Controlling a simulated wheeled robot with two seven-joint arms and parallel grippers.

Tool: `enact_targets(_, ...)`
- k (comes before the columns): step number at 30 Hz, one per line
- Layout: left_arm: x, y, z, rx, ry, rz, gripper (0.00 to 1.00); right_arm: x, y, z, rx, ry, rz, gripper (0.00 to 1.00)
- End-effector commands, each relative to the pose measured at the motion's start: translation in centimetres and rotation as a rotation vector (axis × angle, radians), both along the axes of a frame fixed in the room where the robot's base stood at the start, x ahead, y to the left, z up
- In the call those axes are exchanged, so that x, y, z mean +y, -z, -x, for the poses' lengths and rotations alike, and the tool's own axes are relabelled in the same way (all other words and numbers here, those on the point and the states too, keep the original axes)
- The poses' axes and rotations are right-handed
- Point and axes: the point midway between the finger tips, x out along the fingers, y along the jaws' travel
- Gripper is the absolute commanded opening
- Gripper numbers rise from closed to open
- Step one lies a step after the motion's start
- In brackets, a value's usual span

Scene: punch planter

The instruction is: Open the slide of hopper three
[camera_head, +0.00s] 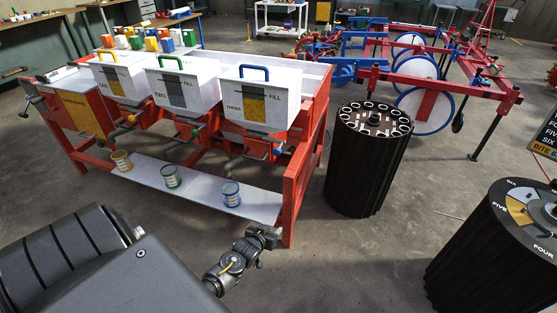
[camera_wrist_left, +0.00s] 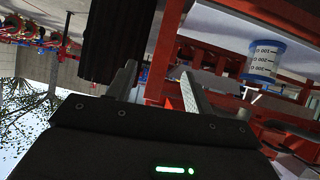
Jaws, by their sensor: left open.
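Hopper three (camera_head: 260,98) is the rightmost white bin, with a blue handle and a gauge window marked THREE and FILL. Below it is a small dark outlet fitting (camera_head: 257,150); whether its slide is open I cannot tell. A blue-banded measuring cup (camera_head: 231,194) stands on the white shelf under it and also shows in the left wrist view (camera_wrist_left: 264,60). My left gripper (camera_head: 267,234) is open and empty, in front of and below the shelf's right end, apart from the hopper. Its spread fingers show in the wrist view (camera_wrist_left: 160,88). My right gripper is not in view.
Hoppers one (camera_head: 117,76) and two (camera_head: 183,85) stand left, with yellow (camera_head: 121,161) and green (camera_head: 172,177) cups below. The red frame's right leg (camera_head: 288,222) is close to my left gripper. A black ribbed drum (camera_head: 366,165) stands right of the frame. Open floor lies between drums.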

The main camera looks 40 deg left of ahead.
Motion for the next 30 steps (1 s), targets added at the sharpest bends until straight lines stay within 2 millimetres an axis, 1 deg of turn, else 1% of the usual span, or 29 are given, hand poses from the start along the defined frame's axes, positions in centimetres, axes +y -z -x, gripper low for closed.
enact_targets(1, 1.7, -3.7, -2.8, -0.117, -0.034, 0.004, 0.52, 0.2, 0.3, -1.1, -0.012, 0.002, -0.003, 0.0)
enact_targets(2, 2.5, -6.1, -4.0, -0.178, -0.051, 0.008, 0.52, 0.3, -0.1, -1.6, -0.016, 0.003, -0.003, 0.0)
enact_targets(3, 3.6, -9.2, -5.2, -0.254, -0.073, 0.014, 0.52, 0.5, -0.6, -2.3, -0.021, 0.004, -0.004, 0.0)
enact_targets(6, 5.4, -15.5, -6.9, -0.405, -0.11, 0.025, 0.52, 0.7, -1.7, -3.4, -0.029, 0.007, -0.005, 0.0)
enact_targets(9, 6.5, -19.6, -7.4, -0.499, -0.13, 0.032, 0.52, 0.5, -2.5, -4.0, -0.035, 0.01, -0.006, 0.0)
enact_targets(10, 6.7, -20.5, -7.5, -0.518, -0.134, 0.034, 0.52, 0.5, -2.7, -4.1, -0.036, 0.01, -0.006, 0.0)
enact_targets(12, 7.0, -21.7, -7.6, -0.545, -0.14, 0.036, 0.52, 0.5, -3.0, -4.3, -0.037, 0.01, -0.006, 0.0)
enact_targets(13, 7.0, -22.0, -7.6, -0.55, -0.14, 0.037, 0.52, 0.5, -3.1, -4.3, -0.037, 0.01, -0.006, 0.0)
enact_targets(17, 7.1, -22.2, -7.8, -0.553, -0.141, 0.037, 0.52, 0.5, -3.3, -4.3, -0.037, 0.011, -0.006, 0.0)
enact_targets(20, 7.3, -22.1, -8.5, -0.553, -0.139, 0.037, 0.52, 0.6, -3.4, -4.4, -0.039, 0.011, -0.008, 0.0)
enact_targets(23, 7.7, -22.1, -9.9, -0.553, -0.139, 0.036, 0.52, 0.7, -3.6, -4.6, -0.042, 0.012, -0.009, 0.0)
enact_targets(30, 9.3, -22.0, -14.2, -0.551, -0.14, 0.036, 0.52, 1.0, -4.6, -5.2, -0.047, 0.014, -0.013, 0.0)
